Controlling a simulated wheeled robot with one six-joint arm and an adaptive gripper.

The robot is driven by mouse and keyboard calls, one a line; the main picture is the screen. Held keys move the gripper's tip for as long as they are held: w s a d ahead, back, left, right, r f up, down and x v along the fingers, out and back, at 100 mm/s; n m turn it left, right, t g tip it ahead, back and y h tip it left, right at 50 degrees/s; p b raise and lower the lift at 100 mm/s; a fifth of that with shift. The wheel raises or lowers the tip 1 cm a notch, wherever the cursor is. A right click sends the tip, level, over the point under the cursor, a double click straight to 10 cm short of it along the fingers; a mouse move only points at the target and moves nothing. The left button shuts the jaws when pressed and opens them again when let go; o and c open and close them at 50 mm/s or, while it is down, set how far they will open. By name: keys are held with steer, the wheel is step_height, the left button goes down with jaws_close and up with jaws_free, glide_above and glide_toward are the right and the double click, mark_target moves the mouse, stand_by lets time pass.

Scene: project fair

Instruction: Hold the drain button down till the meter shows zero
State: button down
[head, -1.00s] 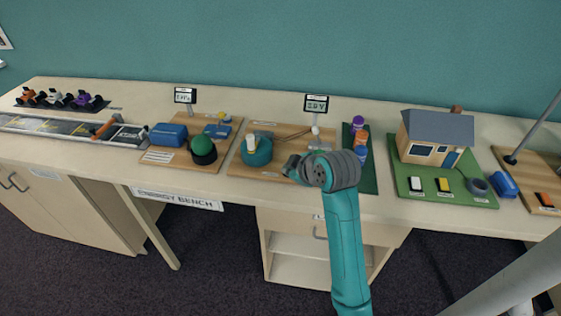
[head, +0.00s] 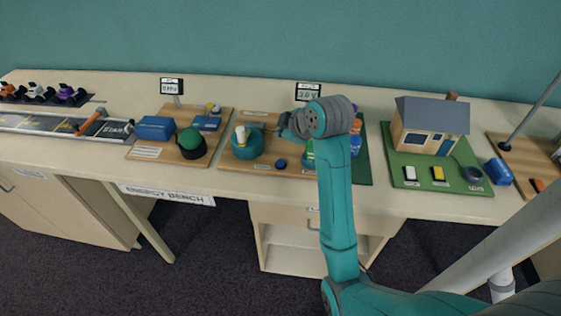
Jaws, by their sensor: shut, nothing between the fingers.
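My gripper (head: 283,124) is at the left end of my teal arm, above the back half of a wooden board (head: 232,178). It is shut and looks empty. A small round blue button (head: 281,163) is on this board, below the gripper in the picture and apart from it; its label is too small to read, so I cannot tell whether it is the drain button. A meter (head: 308,92) stands behind the board with lit digits, not clearly legible. A second meter (head: 171,86) stands behind the left board.
A teal round unit (head: 247,147) with a pale knob is left of the button. The left board holds a blue box (head: 155,128) and a green dome (head: 191,141). My arm hides part of a green item (head: 308,155). A model house (head: 431,127) stands to the right.

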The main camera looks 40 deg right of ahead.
mark_target(281, 163)
steer(key=shift+f, duration=4.05)
steer(key=shift+f, duration=0.1)
steer(key=shift+f, duration=0.3)
steer(key=shift+f, duration=0.45)
stand_by(0.9)
steer(key=shift+r, duration=0.15)
stand_by(0.5)
steer(key=shift+r, duration=0.75)
steer(key=shift+r, duration=2.5)
